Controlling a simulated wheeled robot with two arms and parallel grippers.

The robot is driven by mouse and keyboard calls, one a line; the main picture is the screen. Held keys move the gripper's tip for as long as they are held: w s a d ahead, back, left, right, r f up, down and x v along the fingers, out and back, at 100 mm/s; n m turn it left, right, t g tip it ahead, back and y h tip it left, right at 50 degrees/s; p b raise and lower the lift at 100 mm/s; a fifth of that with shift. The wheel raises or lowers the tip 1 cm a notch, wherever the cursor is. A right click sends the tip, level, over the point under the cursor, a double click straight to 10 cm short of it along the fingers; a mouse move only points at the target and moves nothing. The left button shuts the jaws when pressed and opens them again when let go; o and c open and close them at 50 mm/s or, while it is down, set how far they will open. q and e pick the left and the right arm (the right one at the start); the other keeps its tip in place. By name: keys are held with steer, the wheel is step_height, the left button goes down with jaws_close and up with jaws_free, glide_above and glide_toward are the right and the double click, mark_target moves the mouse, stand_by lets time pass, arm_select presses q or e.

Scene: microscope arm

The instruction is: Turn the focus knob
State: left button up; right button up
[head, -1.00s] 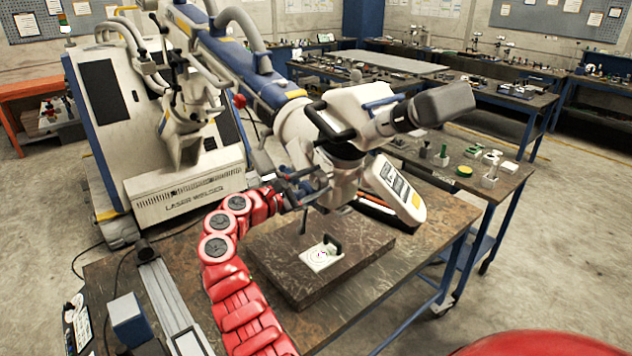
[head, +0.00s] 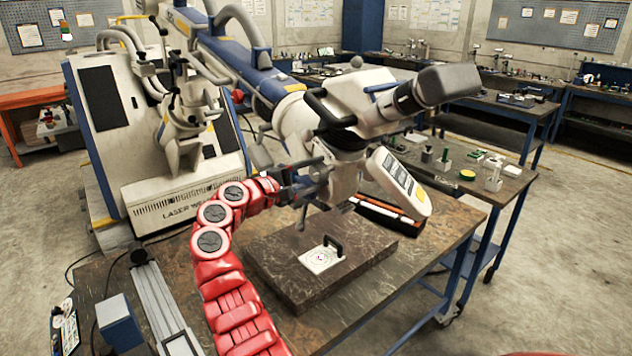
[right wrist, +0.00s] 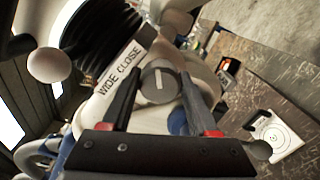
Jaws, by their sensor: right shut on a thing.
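The focus knob (right wrist: 160,82), a round grey knob with a light bar on its face, sits between the fingers of my right gripper (right wrist: 160,90) in the right wrist view. The gripper is shut on its sides. In the head view my right gripper (head: 303,186) reaches the left side of the white microscope head (head: 350,115), at the end of my red arm. The knob is hard to make out there. A white label reading "WIDE CLOSE" (right wrist: 122,68) is beside the knob in the wrist view. My left gripper is not in view.
Below the microscope head, a dark stone slab (head: 285,275) on the workbench (head: 345,320) carries a white target card (head: 320,259) and a black handle (head: 334,244). The LASER WELDER cabinet (head: 150,165) stands behind left.

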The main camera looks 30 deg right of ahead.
steer(key=shift+m, duration=0.5)
steer(key=o, duration=1.4)
steer(key=shift+c, duration=0.2)
steer(key=shift+a+b, duration=0.1)
steer(key=shift+b, duration=0.2)
steer(key=shift+a+f, duration=0.1)
steer(key=shift+a, duration=0.2)
steer(key=s+a+b, duration=0.1)
steer(key=a+b, duration=0.3)
steer(key=a, duration=1.2)
steer(key=shift+s+a, duration=0.15)
steer(key=shift+a, duration=0.2)
